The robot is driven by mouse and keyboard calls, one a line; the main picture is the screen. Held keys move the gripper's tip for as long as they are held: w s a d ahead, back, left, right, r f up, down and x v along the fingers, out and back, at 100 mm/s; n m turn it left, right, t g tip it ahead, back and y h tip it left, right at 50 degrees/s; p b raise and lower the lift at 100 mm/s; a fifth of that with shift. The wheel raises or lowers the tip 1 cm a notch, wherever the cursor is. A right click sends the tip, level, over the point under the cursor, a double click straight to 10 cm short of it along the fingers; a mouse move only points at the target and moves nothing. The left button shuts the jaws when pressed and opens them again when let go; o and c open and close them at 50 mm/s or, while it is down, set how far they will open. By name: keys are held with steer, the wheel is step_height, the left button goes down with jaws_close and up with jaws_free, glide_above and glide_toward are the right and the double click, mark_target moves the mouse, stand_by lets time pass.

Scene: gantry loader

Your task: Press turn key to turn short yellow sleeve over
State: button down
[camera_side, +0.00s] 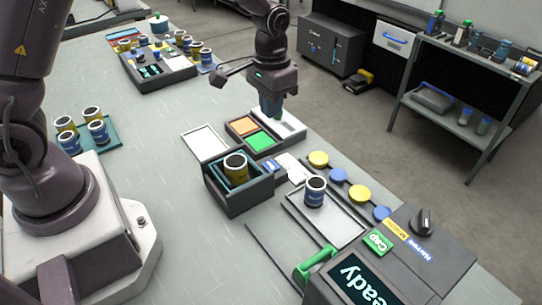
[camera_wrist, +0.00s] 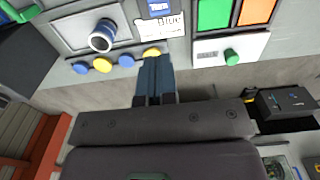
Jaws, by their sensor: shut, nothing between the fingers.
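A short yellow sleeve (camera_side: 236,172) with a dark band and open top stands upright in a dark square holder (camera_side: 236,201) in the side view. A white box (camera_side: 287,124) sits behind the orange and green pads; in the wrist view this box (camera_wrist: 229,50) carries a green round button (camera_wrist: 232,57). I cannot read its label, so I cannot tell if it is the turn key. My gripper (camera_side: 271,113) points down near this box, fingers shut and empty. In the wrist view my gripper (camera_wrist: 156,60) shows left of the button, apart from it.
A blue sleeve (camera_side: 314,194) stands on a pale tray (camera_side: 335,222), beside several yellow and blue discs (camera_side: 359,193). A console screen (camera_side: 361,283) reads "Ready".

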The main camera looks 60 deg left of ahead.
mark_target(271, 165)
step_height(271, 165, down, 14)
stand_by(0.5)
